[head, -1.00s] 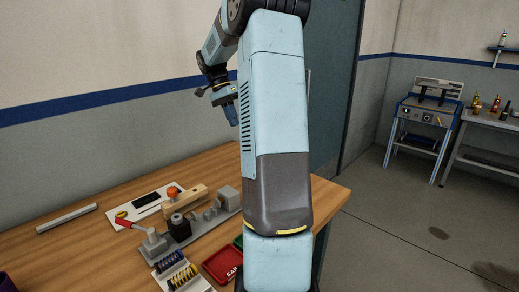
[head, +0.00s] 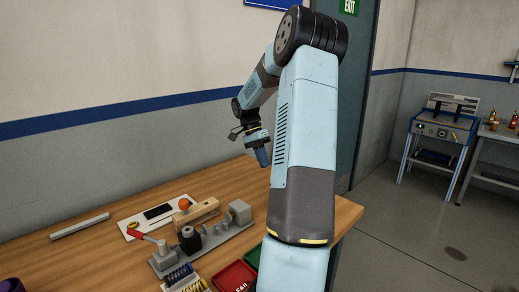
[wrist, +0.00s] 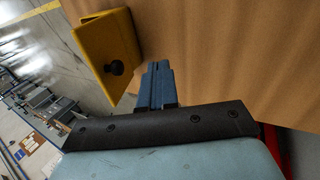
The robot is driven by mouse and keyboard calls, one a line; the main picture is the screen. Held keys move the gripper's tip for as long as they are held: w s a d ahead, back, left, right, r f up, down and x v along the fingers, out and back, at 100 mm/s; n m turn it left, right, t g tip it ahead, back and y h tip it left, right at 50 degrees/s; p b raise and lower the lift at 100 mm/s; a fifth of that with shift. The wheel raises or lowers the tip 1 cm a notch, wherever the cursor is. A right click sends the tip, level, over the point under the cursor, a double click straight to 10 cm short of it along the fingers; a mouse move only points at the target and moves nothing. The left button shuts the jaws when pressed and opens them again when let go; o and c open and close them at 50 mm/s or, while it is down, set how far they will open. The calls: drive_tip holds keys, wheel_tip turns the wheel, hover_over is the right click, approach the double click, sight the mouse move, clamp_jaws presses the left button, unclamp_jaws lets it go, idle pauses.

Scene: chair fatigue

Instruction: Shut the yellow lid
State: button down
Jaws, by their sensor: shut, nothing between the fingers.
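The yellow lid (wrist: 103,48) shows at the upper left of the wrist view, a flat yellow panel with a round black knob (wrist: 118,67). It stands tilted away from the wooden table; a second yellow face behind it is partly seen, and I cannot tell its exact angle. The lid does not show in the head view. My gripper (wrist: 158,75) has its blue fingers together and empty, just right of the knob and apart from it in the picture. In the head view my gripper (head: 262,158) points down above the table's far part.
The wooden table (head: 90,252) holds a grey fixture (head: 215,240) with a red-handled lever, a red tray (head: 234,277), a partly hidden green tray (head: 252,255) and a grey bar (head: 80,226). A red edge (wrist: 272,150) shows at the lower right of the wrist view.

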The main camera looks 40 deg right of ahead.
drive_tip(key=shift+s+d+r, duration=0.15)
drive_tip(key=shift+s, duration=1.9)
drive_tip(key=shift+s+d, duration=0.1)
drive_tip(key=shift+d, duration=0.05)
drive_tip(key=shift+r, duration=0.1)
